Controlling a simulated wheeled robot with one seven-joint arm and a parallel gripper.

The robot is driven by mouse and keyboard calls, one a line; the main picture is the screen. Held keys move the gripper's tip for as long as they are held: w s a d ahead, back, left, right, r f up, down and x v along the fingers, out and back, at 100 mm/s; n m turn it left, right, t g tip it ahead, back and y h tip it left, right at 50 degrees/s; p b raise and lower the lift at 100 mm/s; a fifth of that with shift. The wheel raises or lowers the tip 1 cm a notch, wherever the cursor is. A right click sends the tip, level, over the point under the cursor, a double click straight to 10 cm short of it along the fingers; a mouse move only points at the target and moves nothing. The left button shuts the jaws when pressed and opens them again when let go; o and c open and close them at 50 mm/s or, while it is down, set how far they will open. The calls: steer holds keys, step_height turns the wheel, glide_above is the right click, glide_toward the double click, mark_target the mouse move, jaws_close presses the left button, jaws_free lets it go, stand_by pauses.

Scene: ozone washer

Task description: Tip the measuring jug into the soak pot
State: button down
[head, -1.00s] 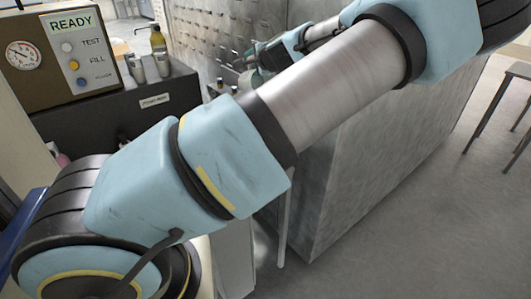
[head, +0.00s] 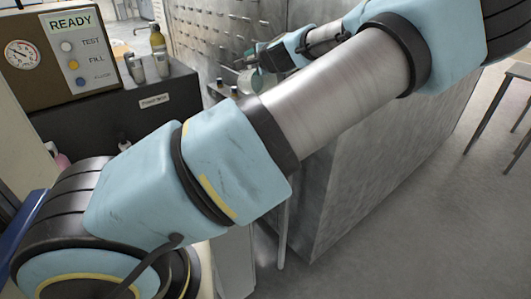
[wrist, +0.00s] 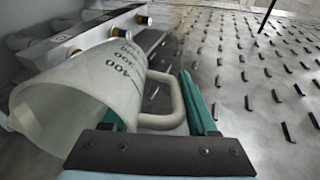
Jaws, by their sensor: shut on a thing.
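The measuring jug (wrist: 85,95) is pale grey-green with dark printed numbers and fills the left of the wrist view. It lies tilted well over, its wide mouth towards the lower left. My gripper (wrist: 160,115) is shut on the jug's looped handle, with a teal finger on each side. In the head view my gripper (head: 246,63) is small and far off, beside a pale green part of the jug (head: 264,80). I cannot make out the soak pot in either view. I cannot tell what, if anything, is in the jug.
A metal panel with rows of pegs (wrist: 255,75) spreads across the right of the wrist view. A metal rail with brass-ended fittings (wrist: 110,25) is close beyond the jug. A control box reading READY (head: 65,55) and a bottle (head: 158,40) stand left in the head view.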

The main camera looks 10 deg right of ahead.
steer(key=shift+s+d+t+b, duration=0.1)
steer(key=shift+s+t+b, duration=0.7)
steer(key=shift+b, duration=1.65)
stand_by(3.0)
steer(key=shift+s+d+f+t+y+b, duration=0.15)
steer(key=shift+s+t+y+b, duration=0.2)
steer(key=shift+t+b, duration=0.9)
stand_by(1.3)
